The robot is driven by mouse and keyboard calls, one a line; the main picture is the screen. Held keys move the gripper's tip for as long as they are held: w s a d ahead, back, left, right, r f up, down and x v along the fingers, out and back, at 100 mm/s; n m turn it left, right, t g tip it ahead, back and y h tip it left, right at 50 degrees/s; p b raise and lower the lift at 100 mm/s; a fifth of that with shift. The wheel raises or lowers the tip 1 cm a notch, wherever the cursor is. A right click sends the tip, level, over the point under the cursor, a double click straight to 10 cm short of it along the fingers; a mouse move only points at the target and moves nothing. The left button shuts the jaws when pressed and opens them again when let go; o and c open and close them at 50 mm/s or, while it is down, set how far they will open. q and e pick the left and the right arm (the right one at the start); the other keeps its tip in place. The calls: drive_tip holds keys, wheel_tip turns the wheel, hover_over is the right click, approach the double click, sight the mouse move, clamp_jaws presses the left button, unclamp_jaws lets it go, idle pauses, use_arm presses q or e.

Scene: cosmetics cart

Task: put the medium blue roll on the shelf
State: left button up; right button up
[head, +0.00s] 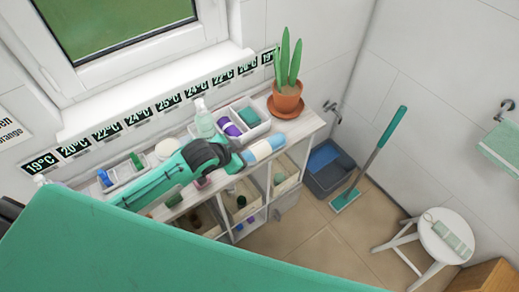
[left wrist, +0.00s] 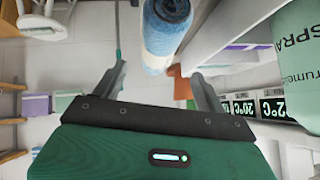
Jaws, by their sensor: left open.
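A light blue and white roll (head: 264,149) lies at the front edge of the white shelf unit's top (head: 302,126). My left gripper (head: 241,157) is open just to the left of the roll, with its fingers pointing at it. My right gripper is not in view.
A spray bottle (head: 204,120), a white bin with purple and green rolls (head: 246,127) and a potted cactus (head: 287,98) stand near the gripper. Open compartments (head: 240,205) lie below the top. A grey bin (head: 328,170), a mop (head: 369,160) and a white stool (head: 440,240) are at right.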

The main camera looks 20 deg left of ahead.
sight(257, 150)
use_arm(q)
drive_tip(key=x, duration=0.3)
drive_tip(key=shift+w+d+f, duration=0.15)
drive_tip(key=shift+w, duration=0.05)
drive_tip(key=shift+w+d+f+p, duration=0.25)
drive_tip(key=shift+w+p, duration=0.15)
drive_tip(key=shift+p, duration=0.3)
drive_tip(key=p+x, duration=0.1)
drive_tip(key=x, duration=0.2)
drive_tip(key=shift+d+r, duration=0.1)
drive_tip(key=shift+d, duration=0.1)
drive_tip(key=shift+w+d+f+p, duration=0.15)
drive_tip(key=shift+w+f+p, duration=0.15)
drive_tip(key=shift+w+f, duration=0.2)
drive_tip(key=shift+s, duration=0.1)
drive_tip(key=c, duration=1.2)
drive_tip(key=shift+r, duration=0.1)
